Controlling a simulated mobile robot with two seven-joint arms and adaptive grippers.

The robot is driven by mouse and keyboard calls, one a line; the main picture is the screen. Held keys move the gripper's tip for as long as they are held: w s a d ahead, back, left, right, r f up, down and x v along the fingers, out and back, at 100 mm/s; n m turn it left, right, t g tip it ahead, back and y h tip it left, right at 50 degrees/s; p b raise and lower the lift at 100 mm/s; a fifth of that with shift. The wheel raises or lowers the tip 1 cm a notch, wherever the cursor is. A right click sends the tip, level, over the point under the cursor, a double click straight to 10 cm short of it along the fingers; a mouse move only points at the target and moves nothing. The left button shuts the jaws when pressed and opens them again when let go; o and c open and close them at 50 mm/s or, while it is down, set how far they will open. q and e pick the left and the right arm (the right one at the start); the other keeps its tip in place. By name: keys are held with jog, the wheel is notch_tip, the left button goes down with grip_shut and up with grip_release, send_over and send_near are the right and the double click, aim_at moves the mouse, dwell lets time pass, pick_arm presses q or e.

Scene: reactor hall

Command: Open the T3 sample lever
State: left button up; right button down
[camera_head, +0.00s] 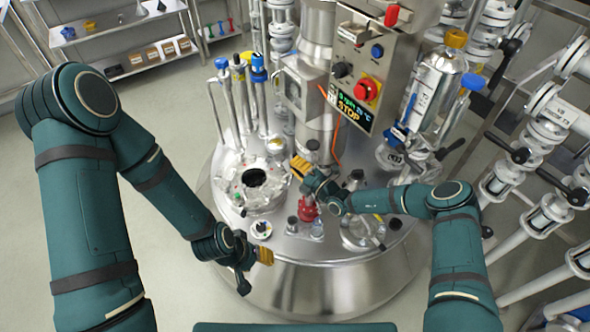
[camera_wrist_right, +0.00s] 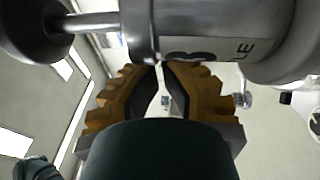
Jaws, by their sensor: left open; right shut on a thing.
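My right gripper (camera_head: 302,165) has its yellow fingers at the steel column above the round vessel top. In the right wrist view its ribbed fingers (camera_wrist_right: 160,70) converge below a grey metal body (camera_wrist_right: 215,35) whose dark lettering ends in "LE". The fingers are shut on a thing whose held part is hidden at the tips. A metal rod with a dark round knob (camera_wrist_right: 32,28) extends left from this body, beside the fingers; I cannot tell whether it is the T3 sample lever. My left gripper (camera_head: 265,256) is open, low at the vessel's front left edge.
White pipes with black levers (camera_head: 521,155) crowd the right. Floor at left is clear.

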jog(key=shift+w+r, duration=0.1)
jog(key=shift+w, duration=0.3)
jog(key=shift+d+r, duration=0.1)
dwell(0.3)
jog(key=v, duration=1.2)
